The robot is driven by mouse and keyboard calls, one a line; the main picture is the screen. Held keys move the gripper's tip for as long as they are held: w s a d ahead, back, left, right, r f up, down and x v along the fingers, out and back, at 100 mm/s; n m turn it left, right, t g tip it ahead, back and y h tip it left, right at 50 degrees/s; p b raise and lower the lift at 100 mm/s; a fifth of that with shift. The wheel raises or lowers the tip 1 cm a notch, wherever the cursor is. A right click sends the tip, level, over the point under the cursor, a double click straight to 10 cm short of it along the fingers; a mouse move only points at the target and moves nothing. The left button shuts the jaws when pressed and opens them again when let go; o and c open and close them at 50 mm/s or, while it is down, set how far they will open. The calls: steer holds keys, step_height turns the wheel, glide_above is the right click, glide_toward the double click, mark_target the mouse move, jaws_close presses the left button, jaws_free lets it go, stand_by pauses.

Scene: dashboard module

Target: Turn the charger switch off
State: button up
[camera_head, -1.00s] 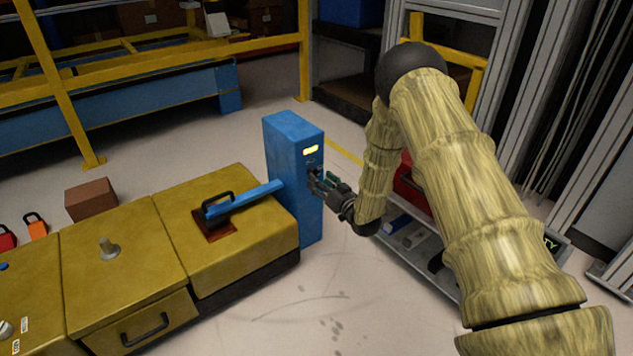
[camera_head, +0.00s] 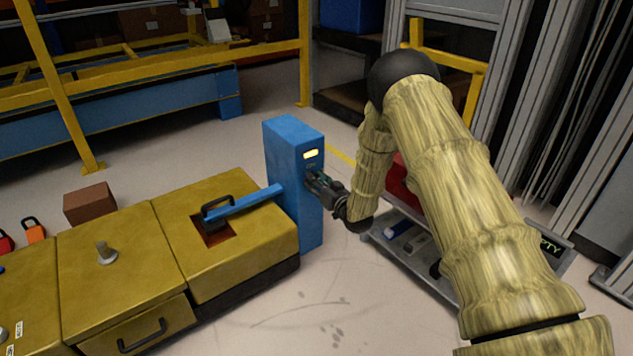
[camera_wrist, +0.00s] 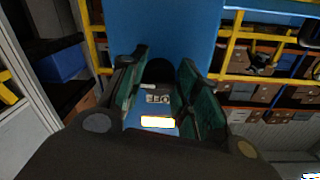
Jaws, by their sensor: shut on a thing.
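The charger (camera_head: 290,150) is a tall blue box, upright at the centre of the head view, with a lit yellow indicator (camera_head: 311,154) on its front. My gripper (camera_head: 313,182) is at the charger's front face, below the indicator. In the wrist view its green-padded fingers (camera_wrist: 160,85) are on either side of a dark rounded switch (camera_wrist: 160,70) and shut on it. The fingers hide the switch in the head view, and I cannot tell its setting.
A yellow cabinet (camera_head: 120,235) with handles stands left of the charger; a blue bar (camera_head: 245,202) runs from the charger over it. A grey tray of items (camera_head: 400,250) lies right, below my arm. The floor in front of the charger is clear.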

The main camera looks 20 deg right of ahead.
steer(key=shift+r+n+p, duration=0.1)
steer(key=shift+n+p, duration=0.2)
steer(key=shift+p, duration=0.1)
steer(key=shift+d+n+y+p, duration=0.25)
steer(key=shift+n+p, duration=1.9)
steer(key=shift+n, duration=2.3)
steer(key=shift+n+y+p, duration=0.35)
steer(key=shift+n+p, duration=1.8)
steer(key=shift+n, duration=2.3)
steer(key=o, duration=1)
